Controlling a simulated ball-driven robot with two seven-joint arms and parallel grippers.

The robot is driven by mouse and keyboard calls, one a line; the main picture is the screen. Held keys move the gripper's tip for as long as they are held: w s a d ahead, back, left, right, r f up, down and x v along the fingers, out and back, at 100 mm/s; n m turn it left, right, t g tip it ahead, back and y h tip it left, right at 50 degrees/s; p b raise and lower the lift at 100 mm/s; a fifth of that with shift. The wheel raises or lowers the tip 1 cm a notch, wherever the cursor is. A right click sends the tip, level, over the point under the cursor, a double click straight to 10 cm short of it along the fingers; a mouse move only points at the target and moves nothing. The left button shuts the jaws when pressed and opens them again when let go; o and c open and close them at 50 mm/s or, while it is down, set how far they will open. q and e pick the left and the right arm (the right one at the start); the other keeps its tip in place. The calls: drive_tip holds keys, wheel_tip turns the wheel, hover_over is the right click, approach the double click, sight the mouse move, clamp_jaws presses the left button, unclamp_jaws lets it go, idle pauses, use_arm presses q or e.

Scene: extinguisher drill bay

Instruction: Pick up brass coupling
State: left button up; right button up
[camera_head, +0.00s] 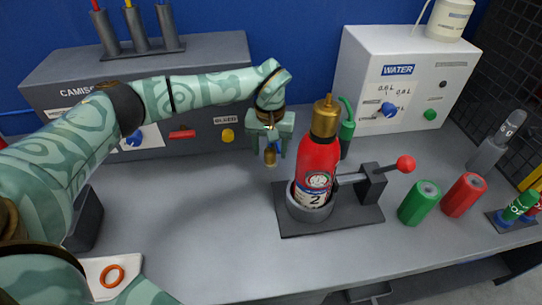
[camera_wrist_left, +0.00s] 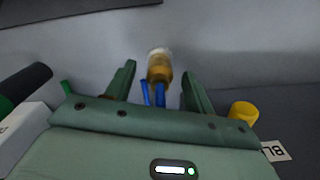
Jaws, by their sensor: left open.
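A small brass piece (camera_head: 270,157), which looks like the brass coupling, is at the tips of my left gripper (camera_head: 273,150). In the left wrist view the brass piece (camera_wrist_left: 159,66) has a pale end and blue prongs, and lies between the spread fingers (camera_wrist_left: 156,85), near their tips. The left gripper is open, with a gap on both sides of the piece. I cannot tell what supports the piece. My right gripper is not in view.
A red extinguisher (camera_head: 316,160) with a brass top stands in a dark clamp base (camera_head: 345,221), just right of the left gripper. Green (camera_head: 420,203) and red (camera_head: 464,195) cylinders stand further right. A grey panel box (camera_head: 60,85) is behind. The counter's front middle is clear.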

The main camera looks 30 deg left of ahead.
use_arm(q)
drive_tip(key=shift+f, duration=0.65)
drive_tip(key=shift+r, duration=0.1)
